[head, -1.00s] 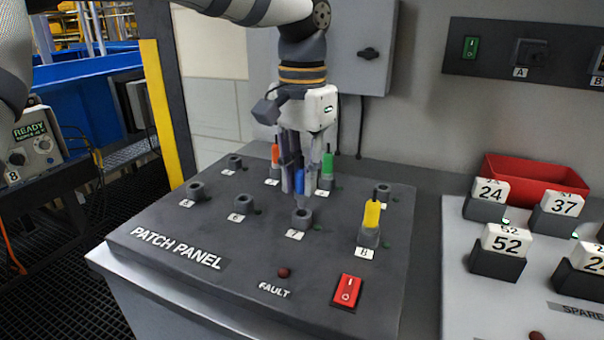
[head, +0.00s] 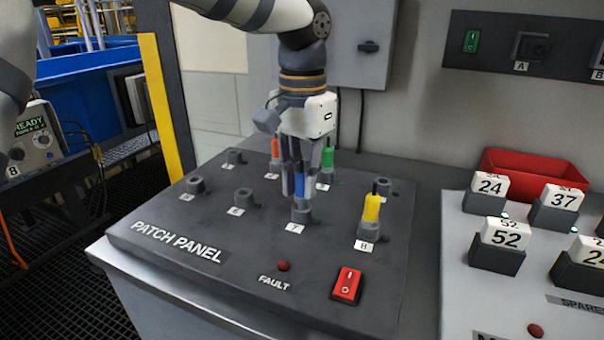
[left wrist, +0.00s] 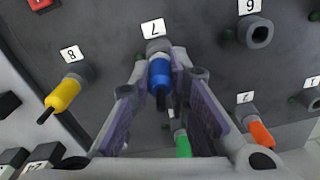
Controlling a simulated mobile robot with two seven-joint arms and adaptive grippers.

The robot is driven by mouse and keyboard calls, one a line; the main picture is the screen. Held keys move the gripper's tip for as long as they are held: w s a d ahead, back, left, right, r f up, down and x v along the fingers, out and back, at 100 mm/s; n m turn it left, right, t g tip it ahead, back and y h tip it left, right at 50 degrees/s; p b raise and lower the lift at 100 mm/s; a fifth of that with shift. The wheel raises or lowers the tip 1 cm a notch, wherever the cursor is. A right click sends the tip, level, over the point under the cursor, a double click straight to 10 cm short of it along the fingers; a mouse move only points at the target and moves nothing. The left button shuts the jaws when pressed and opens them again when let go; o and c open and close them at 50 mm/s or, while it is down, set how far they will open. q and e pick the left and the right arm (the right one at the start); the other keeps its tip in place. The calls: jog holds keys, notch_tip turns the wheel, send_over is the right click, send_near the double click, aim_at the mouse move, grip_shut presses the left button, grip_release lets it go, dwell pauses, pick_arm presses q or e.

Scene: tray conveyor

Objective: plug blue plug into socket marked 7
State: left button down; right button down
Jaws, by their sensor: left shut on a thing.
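The blue plug (head: 300,188) is upright between the fingers of my left gripper (head: 298,182), which is shut on it. It stands in line with the socket marked 7 (head: 301,213), its lower end at the socket mouth; how far it is inside is hard to tell. In the left wrist view the blue plug (left wrist: 159,76) meets the grey ring of socket 7 (left wrist: 158,47), beside the 7 label (left wrist: 153,28). My right gripper is not in view.
A yellow plug (head: 372,207) stands in socket 8, to the right. Orange (head: 275,149) and green (head: 328,158) plugs stand behind, close to the gripper. Socket 6 (head: 242,195) is empty. A red switch (head: 347,285) and the fault lamp (head: 283,266) lie in front.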

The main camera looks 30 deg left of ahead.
pick_arm(q)
jog(key=shift+f, duration=0.65)
jog(key=c, duration=1.4)
grip_release()
jog(key=shift+c, duration=0.2)
notch_tip(320, 180, up, 12)
